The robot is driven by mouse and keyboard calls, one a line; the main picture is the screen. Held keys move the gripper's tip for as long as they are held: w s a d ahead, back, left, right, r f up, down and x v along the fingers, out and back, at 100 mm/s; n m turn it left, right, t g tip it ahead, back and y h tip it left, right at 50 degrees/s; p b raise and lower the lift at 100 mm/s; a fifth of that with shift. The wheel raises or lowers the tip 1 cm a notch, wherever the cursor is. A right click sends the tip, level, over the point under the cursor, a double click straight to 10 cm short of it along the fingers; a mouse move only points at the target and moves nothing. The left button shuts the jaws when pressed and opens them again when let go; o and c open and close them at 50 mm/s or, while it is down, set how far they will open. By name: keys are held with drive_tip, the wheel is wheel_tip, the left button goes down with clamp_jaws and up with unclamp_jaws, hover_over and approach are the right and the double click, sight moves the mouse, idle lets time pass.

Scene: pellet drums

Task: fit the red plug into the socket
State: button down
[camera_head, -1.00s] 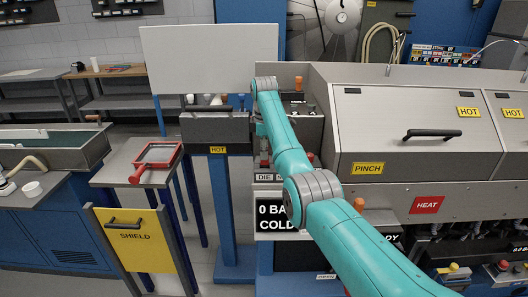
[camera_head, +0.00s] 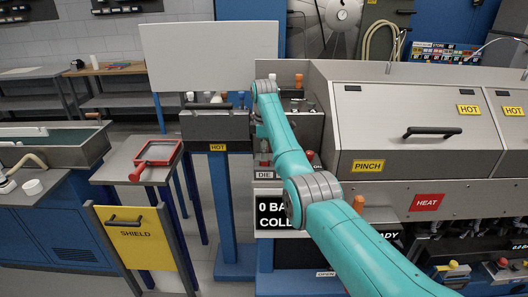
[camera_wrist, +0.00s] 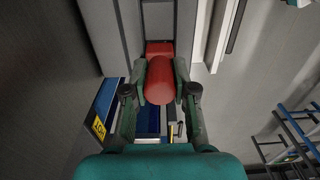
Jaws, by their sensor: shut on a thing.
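The red plug (camera_wrist: 160,82) is a red cylinder in the wrist view, clasped between the two fingers of my gripper (camera_wrist: 160,92). Just beyond its upper end is a red block (camera_wrist: 158,47) inside a grey upright channel; I cannot tell whether it is part of the plug or a separate piece. I cannot make out the socket. In the head view my gripper is mostly hidden by my arm, in front of the machine's left end, above the DIE label (camera_head: 265,175).
The grey machine (camera_head: 395,125) with PINCH, HOT and HEAT labels fills the right. A dark box labelled HOT (camera_head: 214,128) stands on a blue post close left of my wrist. A red frame (camera_head: 158,153) lies on a small table. A yellow SHIELD panel (camera_head: 135,250) is below.

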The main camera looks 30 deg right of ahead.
drive_tip(key=shift+f, duration=0.85)
drive_tip(key=c, duration=0.8)
unclamp_jaws()
drive_tip(key=shift+c, duration=0.2)
drive_tip(key=shift+r, duration=0.1)
drive_tip(key=shift+r, duration=3.65)
